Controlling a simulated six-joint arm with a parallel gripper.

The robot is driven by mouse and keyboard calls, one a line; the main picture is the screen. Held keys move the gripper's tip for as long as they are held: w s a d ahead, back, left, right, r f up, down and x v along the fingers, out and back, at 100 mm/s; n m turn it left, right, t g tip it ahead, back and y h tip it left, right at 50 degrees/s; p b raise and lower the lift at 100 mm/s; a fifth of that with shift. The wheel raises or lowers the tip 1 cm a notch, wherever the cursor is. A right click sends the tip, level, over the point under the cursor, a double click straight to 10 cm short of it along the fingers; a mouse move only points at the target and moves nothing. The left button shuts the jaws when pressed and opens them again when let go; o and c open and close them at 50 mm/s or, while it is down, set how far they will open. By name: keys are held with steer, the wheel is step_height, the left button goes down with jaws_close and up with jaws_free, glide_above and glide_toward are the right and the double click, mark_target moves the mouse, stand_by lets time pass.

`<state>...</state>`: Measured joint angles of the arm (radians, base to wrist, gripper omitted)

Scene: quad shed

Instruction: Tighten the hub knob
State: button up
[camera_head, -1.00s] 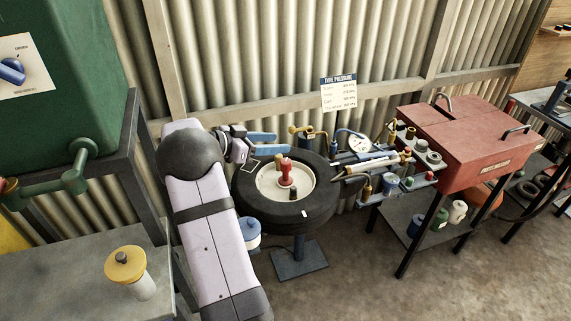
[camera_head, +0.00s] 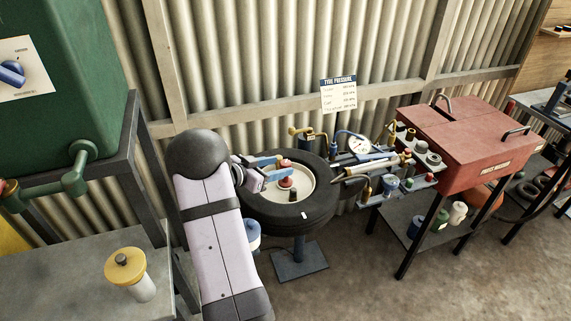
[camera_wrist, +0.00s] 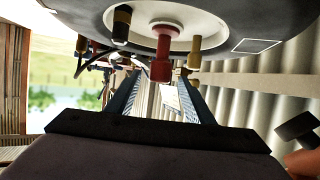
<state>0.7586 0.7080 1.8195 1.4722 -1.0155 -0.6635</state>
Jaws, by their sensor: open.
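The red hub knob (camera_head: 286,165) stands up from the pale hub of the black tyre (camera_head: 300,215), which lies flat on a stand. My gripper (camera_head: 284,166) reaches in from the left over the hub. No firm contact can be made out.
Small pegs stand on the hub beside the knob, one brass (camera_wrist: 194,52) and one dark (camera_wrist: 122,24). Right of the tyre, a crowded shelf holds a pressure gauge (camera_head: 358,146) and a pump (camera_head: 372,168). A red toolbox (camera_head: 468,145) stands beyond.

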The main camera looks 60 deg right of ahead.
mark_target(281, 165)
steer(key=shift+p+x, duration=0.35)
steer(key=shift+x, duration=1.7)
steer(key=c, duration=1)
steer(key=shift+c, duration=0.2)
